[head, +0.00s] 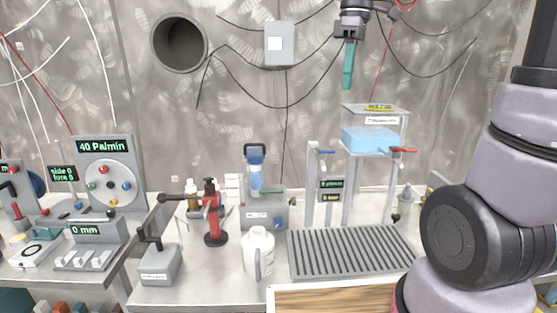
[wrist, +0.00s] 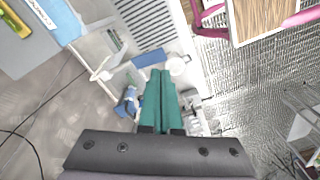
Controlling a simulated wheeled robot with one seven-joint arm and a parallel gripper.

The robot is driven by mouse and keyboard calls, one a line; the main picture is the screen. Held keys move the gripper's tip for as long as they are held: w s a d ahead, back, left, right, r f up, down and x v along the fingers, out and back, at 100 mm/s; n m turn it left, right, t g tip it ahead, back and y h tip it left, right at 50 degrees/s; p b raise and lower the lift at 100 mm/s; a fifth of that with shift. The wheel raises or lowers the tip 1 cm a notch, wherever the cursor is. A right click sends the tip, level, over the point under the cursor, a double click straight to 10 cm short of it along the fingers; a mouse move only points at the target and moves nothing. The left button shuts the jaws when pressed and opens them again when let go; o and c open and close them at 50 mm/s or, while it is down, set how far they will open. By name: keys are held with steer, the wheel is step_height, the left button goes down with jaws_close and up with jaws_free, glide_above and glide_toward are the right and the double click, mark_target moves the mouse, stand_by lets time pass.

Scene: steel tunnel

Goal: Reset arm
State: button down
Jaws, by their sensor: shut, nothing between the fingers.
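My gripper (head: 348,66) hangs at the top of the head view, right of centre, with its teal fingers pointing down. It is in the air above the bench, a little above and left of the clear tank with blue liquid (head: 370,139). The teal fingers (wrist: 161,100) lie close together in the wrist view, with nothing between them. My grey-lilac arm links fill the right side of the head view and hide part of the bench there.
The steel bench carries a ribbed drain tray (head: 350,253), a white jug (head: 258,253), a red stand (head: 215,225) and a blue-topped device (head: 260,190). A gauge panel (head: 107,172) stands left. Cables hang from a wall box (head: 279,44) near my gripper.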

steer(key=s+d+f+m+t, duration=0.1)
steer(key=s+d+m+t, duration=0.1)
steer(key=s+m, duration=0.3)
steer(key=s+d+f+m+t+y, duration=0.1)
steer(key=s+d+m+t, duration=0.2)
steer(key=m, duration=0.8)
steer(key=shift+s+d+t, duration=0.25)
steer(key=shift+s+t, duration=0.95)
steer(key=shift+s, duration=0.1)
